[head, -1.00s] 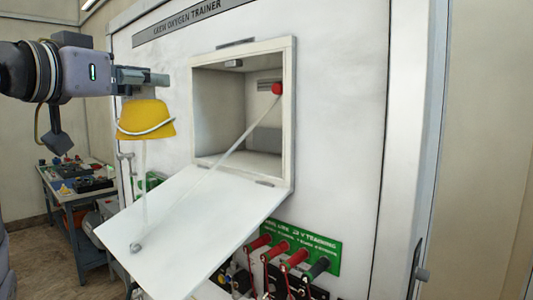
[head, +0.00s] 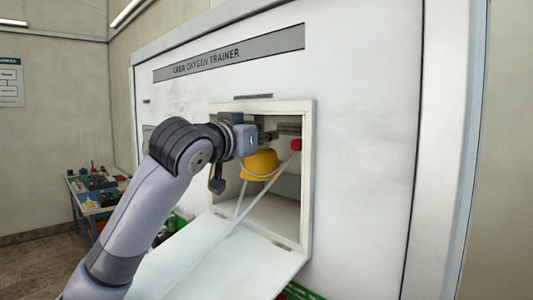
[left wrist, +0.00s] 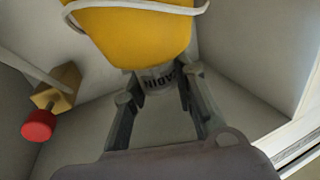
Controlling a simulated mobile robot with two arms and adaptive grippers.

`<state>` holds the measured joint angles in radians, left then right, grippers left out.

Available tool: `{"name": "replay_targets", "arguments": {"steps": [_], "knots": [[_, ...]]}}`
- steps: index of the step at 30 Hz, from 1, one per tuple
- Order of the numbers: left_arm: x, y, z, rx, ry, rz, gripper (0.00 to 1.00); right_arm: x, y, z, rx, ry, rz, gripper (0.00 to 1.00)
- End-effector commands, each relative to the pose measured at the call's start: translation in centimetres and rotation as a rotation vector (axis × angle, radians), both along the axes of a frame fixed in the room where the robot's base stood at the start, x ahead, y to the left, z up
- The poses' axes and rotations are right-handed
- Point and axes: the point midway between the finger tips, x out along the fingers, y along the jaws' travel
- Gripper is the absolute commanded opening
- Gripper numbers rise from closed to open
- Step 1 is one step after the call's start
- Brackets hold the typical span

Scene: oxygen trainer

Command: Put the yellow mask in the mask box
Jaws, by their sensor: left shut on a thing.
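The yellow mask (head: 260,166) hangs below my left gripper (head: 275,134), at the opening of the mask box (head: 307,190). A pale strap crosses the mask. The box is a white-framed recess in the trainer panel. Its white door (head: 240,262) is folded down and open. In the left wrist view the mask (left wrist: 140,32) fills the top middle, at the fingertips of my left gripper (left wrist: 160,78), with grey box walls around it. The gripper is shut on the mask; the exact grip is partly hidden. My right gripper is not in view.
A red knob (head: 296,145) sits at the right side of the box opening; it is at the left in the left wrist view (left wrist: 38,125). A thin pale line runs from it to the door. A cluttered bench (head: 88,205) stands at far left.

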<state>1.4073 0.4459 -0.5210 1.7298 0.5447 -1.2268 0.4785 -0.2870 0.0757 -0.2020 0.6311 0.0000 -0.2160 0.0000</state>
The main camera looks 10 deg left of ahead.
Motion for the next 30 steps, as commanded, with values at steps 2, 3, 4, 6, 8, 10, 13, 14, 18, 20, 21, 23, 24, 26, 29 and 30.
{"name": "replay_targets", "arguments": {"steps": [2,3,4,6,8,10,13,14,18,20,21,23,24,26,29,30], "knots": [[1.2,-0.8,0.1,0.001,0.004,0.000,0.00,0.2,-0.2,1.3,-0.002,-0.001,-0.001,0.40],[1.0,-0.6,-0.9,0.004,0.002,0.002,0.00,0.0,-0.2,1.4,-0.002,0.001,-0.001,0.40],[1.0,-0.5,-1.4,0.003,0.001,0.002,0.00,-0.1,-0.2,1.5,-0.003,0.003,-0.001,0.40],[0.9,-0.6,-2.3,0.002,0.001,0.001,0.00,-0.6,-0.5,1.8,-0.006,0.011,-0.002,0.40],[0.9,-0.6,-2.8,0.002,0.000,0.001,0.00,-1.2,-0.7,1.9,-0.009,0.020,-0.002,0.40],[0.9,-0.5,-3.3,0.002,-0.002,0.001,0.00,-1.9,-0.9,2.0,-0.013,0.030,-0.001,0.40],[0.9,-0.6,-4.1,0.001,0.001,0.000,0.00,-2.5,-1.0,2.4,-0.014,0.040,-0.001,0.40],[0.9,-0.5,-4.5,0.002,0.003,0.001,0.00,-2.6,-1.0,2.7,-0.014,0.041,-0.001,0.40],[0.9,-0.6,-6.2,0.002,0.001,0.000,0.00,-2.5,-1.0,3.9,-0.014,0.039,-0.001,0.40],[1.1,-0.7,-6.4,0.002,0.002,0.002,0.00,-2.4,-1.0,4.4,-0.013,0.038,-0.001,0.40],[1.1,-0.7,-6.6,0.000,0.000,0.001,0.00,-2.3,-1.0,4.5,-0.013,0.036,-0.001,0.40],[1.2,-0.7,-6.8,0.000,-0.001,0.001,0.00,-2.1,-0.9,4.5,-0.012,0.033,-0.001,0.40],[1.2,-0.7,-6.9,-0.001,-0.002,0.001,0.00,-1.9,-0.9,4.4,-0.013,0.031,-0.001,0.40],[1.2,-0.7,-7.0,-0.001,-0.002,0.001,0.00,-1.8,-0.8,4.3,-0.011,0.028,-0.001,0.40],[1.2,-0.8,-7.0,-0.001,-0.002,0.001,0.00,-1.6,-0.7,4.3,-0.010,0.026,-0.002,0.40],[1.2,-0.8,-7.0,-0.001,-0.002,0.001,0.00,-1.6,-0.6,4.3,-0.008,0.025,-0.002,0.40]]}}
